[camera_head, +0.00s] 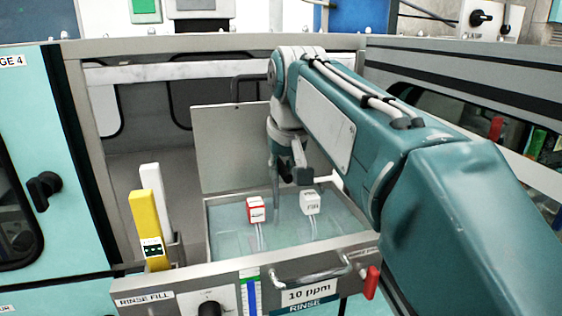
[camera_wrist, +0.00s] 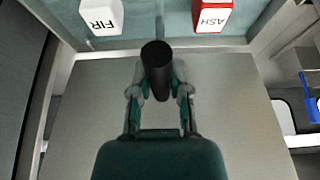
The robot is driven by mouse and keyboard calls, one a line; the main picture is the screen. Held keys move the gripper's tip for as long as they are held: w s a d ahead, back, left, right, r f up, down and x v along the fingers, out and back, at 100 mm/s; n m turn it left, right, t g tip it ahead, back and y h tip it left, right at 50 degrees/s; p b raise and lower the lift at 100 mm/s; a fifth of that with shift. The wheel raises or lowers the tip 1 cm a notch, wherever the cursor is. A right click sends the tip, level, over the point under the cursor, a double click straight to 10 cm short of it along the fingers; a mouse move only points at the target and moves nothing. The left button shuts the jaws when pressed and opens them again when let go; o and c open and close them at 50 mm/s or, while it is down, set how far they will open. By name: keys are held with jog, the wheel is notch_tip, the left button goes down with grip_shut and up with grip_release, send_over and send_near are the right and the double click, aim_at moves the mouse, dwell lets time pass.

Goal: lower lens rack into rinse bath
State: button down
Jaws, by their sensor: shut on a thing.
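The rinse bath (camera_head: 226,200) is an open metal tank of clear, pale blue-green water, with a "10 ppm RINSE" label (camera_head: 309,293) on its front. A red-and-white tag block (camera_head: 257,209), reading ASH in the wrist view (camera_wrist: 212,15), stands over the water on thin rods. A white block reading FIR (camera_head: 310,202) stands to its right in the same way; it also shows in the wrist view (camera_wrist: 101,17). My gripper (camera_wrist: 158,92) is shut on a dark cylindrical piece (camera_wrist: 156,62) above the bath's rear. What hangs below that piece is hidden.
A grey panel (camera_head: 228,140) stands upright behind the bath. A yellow post (camera_head: 148,225) and a white post (camera_head: 150,178) stand left of the bath. A metal handle (camera_head: 312,278) and a red grip (camera_head: 371,283) sit at the front.

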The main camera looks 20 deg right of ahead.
jog(key=shift+f, duration=1)
jog(key=c, duration=0.5)
grip_release()
jog(key=shift+f, duration=0.1)
jog(key=v, duration=1.2)
